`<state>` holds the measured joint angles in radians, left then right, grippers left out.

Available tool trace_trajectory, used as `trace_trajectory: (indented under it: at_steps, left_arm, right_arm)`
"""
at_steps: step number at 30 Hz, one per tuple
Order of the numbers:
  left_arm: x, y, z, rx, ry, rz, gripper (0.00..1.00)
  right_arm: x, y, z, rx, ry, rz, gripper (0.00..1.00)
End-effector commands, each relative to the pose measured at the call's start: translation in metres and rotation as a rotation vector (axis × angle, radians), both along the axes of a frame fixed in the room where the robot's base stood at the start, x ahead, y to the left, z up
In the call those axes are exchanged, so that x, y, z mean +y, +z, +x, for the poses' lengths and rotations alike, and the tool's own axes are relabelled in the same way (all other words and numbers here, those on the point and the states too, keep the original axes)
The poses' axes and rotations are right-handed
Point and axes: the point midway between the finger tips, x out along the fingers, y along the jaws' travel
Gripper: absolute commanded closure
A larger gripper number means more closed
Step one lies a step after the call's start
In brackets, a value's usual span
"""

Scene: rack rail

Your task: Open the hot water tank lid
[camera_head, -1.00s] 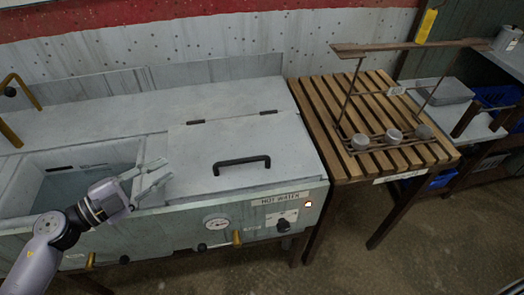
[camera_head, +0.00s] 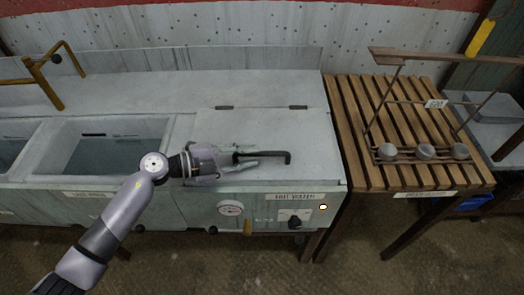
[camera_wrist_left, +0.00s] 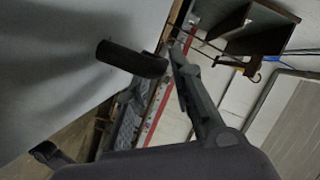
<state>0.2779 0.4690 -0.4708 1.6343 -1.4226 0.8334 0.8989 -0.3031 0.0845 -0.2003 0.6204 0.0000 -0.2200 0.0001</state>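The hot water tank lid (camera_head: 215,125) is a grey panel lying flat and closed on the right part of the metal counter. Its black bar handle (camera_head: 275,154) is near the lid's front edge. My left gripper (camera_head: 250,158) is at the left end of the handle, fingers apart, partly covering it. I cannot tell whether the fingers touch it. In the left wrist view, the handle (camera_wrist_left: 132,58) shows as a dark bar close to one finger (camera_wrist_left: 196,95). My right gripper is in neither view.
Hinges sit along the lid's back edge. A gauge (camera_head: 230,208) and a knob (camera_head: 294,216) are on the front panel below. An open basin (camera_head: 105,155) lies left of the lid. A slatted wooden table (camera_head: 350,120) with a cup rack stands right.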

Motion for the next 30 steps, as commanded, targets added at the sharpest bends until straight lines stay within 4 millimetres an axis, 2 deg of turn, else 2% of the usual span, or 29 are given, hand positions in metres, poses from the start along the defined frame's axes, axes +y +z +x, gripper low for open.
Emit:
trace_trajectory:
  at_steps: [3, 7, 19, 30]
  left_arm:
    - [-0.02, -0.003, 0.007, 0.0, -0.001, -0.004, 0.79]
    - [-0.033, -0.007, 0.012, 0.0, 0.001, -0.002, 0.79]
    - [-0.04, -0.009, 0.015, 0.0, 0.001, 0.001, 0.79]
    - [-0.04, -0.009, 0.014, 0.0, 0.0, 0.0, 1.0]
  right_arm:
    - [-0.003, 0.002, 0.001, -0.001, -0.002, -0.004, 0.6]
    - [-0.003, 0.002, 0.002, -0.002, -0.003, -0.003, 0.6]
    - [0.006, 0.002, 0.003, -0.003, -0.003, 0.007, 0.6]
    - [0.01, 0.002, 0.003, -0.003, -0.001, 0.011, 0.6]
